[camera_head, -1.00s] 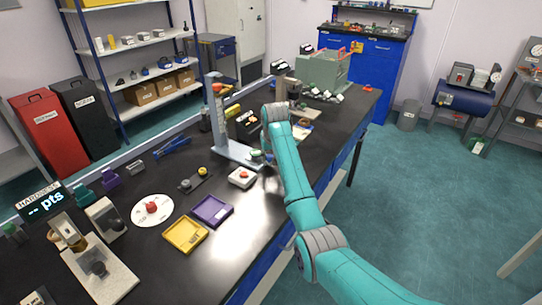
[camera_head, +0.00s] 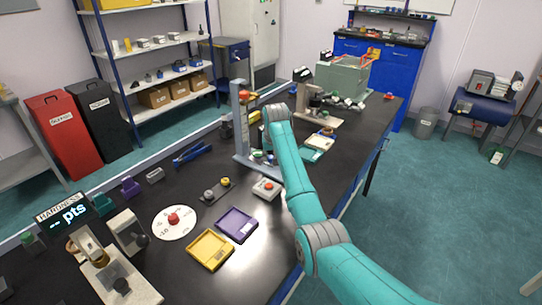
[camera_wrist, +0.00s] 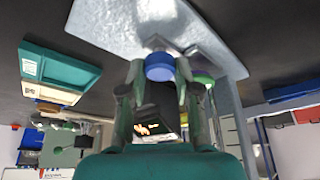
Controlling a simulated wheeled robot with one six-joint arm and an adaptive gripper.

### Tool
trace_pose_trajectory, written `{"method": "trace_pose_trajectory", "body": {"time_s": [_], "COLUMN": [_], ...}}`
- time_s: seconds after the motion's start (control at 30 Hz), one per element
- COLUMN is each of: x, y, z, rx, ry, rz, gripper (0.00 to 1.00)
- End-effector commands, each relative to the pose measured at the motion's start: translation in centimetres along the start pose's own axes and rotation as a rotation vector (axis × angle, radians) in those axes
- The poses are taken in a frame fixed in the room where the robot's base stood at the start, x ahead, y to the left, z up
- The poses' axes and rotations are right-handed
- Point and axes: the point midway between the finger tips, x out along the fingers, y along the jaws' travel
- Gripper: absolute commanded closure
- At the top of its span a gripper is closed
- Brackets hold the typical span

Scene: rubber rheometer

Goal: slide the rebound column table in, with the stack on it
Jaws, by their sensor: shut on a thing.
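The rebound column (camera_head: 241,118) stands upright on the black bench in the head view, with a red part near its top and a pale grey base (camera_head: 243,163). Small green pieces (camera_head: 258,154) sit low beside it, partly behind my arm. In the wrist view, my gripper (camera_wrist: 158,76) is shut on a blue round knob (camera_wrist: 159,66) close to a pale grey plate (camera_wrist: 115,22). The head view hides my fingers behind my arm. I cannot tell how the stack sits on the table.
A white block with a red button (camera_head: 267,187), a purple tray (camera_head: 237,224) and a yellow tray (camera_head: 210,250) lie nearer on the bench. A teal tray (camera_head: 320,142) and a grey-green machine (camera_head: 342,80) are farther along. Open floor lies right of the bench.

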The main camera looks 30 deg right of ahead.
Motion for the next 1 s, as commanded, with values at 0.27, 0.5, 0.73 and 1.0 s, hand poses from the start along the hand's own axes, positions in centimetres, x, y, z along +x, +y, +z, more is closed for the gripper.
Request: {"method": "trace_pose_trajectory", "body": {"time_s": [0.27,0.5,0.73,1.0], "x": [-0.1,-0.1,-0.6,-4.9], "y": [-0.3,-0.2,-0.2,-0.2], "z": [-0.3,-0.2,-0.3,-0.3], "rx": [-0.002,-0.002,-0.001,-0.002], "ry": [0.011,0.008,0.009,0.012], "rz": [-0.005,-0.004,-0.003,-0.004], "gripper": [0.61,0.43,0.43,0.43]}}
